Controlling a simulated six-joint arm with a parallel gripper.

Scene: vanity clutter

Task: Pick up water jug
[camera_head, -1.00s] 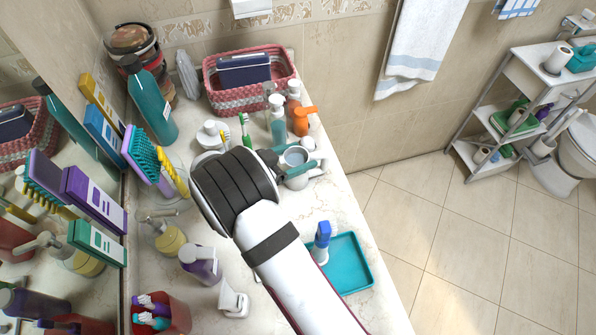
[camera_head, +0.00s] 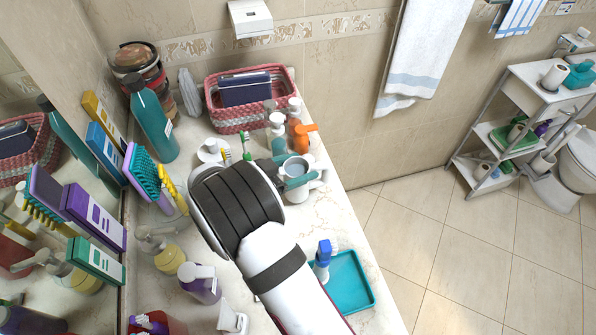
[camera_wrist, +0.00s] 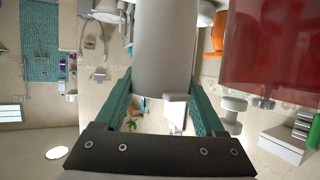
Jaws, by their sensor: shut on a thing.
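The water jug (camera_head: 297,167) is a pale grey-white cylinder with an open round top, near the right edge of the vanity counter in the head view. My gripper (camera_head: 293,178) reaches it from the front left, with teal fingers on its sides. In the wrist view, the jug's smooth body (camera_wrist: 164,45) stands between the two teal fingers of my gripper (camera_wrist: 163,88), which is shut on it. My wrist hides part of the jug's lower left side. I cannot tell whether its base touches the counter.
Pump bottles (camera_head: 277,133) and an orange dispenser (camera_head: 303,138) stand close behind the jug. A pink woven basket (camera_head: 228,120) is at the back. A teal tray (camera_head: 348,285) lies in front at right. Brushes and boxes crowd the left. The counter's right edge (camera_head: 358,215) drops to floor.

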